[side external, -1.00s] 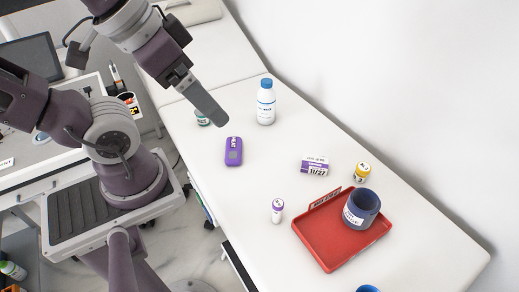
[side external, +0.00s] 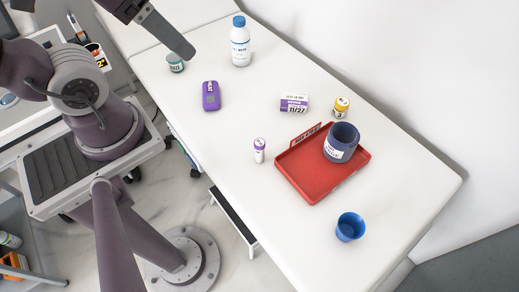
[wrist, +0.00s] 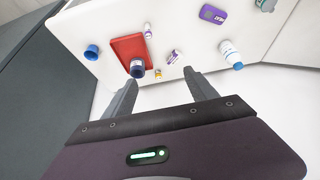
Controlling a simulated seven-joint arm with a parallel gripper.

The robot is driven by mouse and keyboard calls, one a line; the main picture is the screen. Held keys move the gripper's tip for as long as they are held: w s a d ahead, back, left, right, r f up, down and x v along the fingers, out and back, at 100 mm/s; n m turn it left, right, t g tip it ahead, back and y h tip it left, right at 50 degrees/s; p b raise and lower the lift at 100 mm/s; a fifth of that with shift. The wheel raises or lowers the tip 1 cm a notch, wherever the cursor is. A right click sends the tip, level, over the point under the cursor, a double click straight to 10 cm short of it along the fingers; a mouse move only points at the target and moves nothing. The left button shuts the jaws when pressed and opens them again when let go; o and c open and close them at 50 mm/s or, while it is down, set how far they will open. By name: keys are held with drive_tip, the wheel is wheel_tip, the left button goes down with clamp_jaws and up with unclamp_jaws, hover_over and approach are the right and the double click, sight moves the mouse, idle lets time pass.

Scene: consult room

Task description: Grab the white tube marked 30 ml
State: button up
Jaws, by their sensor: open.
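A small white tube with a purple band (side external: 259,150) stands upright on the white table, left of the red tray; its marking is too small to read. It also shows in the wrist view (wrist: 148,31). A larger white bottle with a blue cap (side external: 240,45) stands at the back; it also shows at the right of the wrist view (wrist: 231,55), its marking unreadable too. My gripper (side external: 187,53) is above the back part of the table, left of the bottle in the picture. In the wrist view its fingers (wrist: 163,88) are apart with nothing held between them.
The red tray (side external: 308,184) holds a dark blue-grey mug (side external: 341,143). A yellow vial (side external: 341,107), purple-white box (side external: 294,103), purple device (side external: 211,96), green-labelled jar (side external: 176,64) and blue cup (side external: 350,227) stand around. Table left of the small tube is clear.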

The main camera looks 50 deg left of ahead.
drive_tip(key=shift+c, duration=0.9)
